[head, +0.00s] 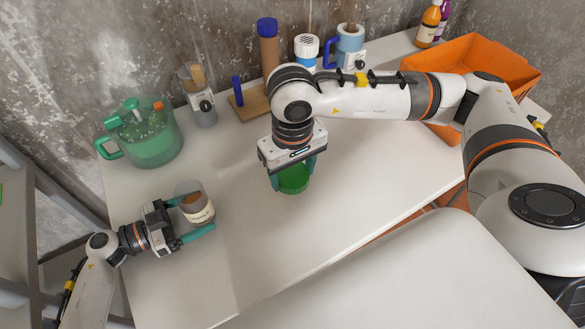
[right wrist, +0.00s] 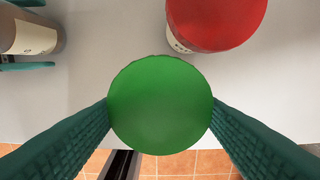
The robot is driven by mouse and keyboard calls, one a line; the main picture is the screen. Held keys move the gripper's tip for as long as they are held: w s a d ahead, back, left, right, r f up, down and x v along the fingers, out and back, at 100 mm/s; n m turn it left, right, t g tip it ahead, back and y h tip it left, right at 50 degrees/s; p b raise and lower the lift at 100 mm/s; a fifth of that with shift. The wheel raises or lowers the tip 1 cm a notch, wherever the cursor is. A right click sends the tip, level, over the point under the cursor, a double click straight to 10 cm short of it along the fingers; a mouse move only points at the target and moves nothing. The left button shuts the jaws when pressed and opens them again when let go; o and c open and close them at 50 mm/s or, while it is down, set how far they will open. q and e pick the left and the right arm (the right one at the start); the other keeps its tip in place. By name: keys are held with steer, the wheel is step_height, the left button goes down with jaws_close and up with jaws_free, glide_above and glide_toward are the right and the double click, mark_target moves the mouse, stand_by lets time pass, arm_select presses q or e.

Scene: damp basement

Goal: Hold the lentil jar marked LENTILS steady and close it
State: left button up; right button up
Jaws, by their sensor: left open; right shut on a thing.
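The jar (head: 197,207), brown inside with a pale label, stands on the left of the table; its top looks open. The label is too small to read. It also shows at the upper left of the right wrist view (right wrist: 28,37). My left gripper (head: 207,212) is open, with its fingers on either side of the jar; I cannot tell whether they touch it. My right gripper (head: 293,172) is shut on a round green lid (right wrist: 160,105), also seen in the head view (head: 293,182), to the right of the jar. Whether anything is under the lid is hidden.
A red-lidded jar (right wrist: 215,20) stands beyond my right gripper. A green pitcher (head: 150,138), a grinder (head: 203,108), a wooden board (head: 247,103), a blue mug (head: 349,48) and an orange crate (head: 490,58) line the back. The table's front middle is clear.

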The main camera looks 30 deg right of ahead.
arm_select(q)
steer(key=c, duration=1)
arm_select(e)
steer(key=w+a+r, duration=0.1)
steer(key=w+a, duration=0.3)
steer(key=a, duration=0.5)
steer(key=w+a+r, duration=0.2)
steer(key=w+a, duration=0.1)
steer(key=a, duration=0.7)
steer(key=shift+w+r, duration=0.15)
steer(key=shift+w, duration=0.2)
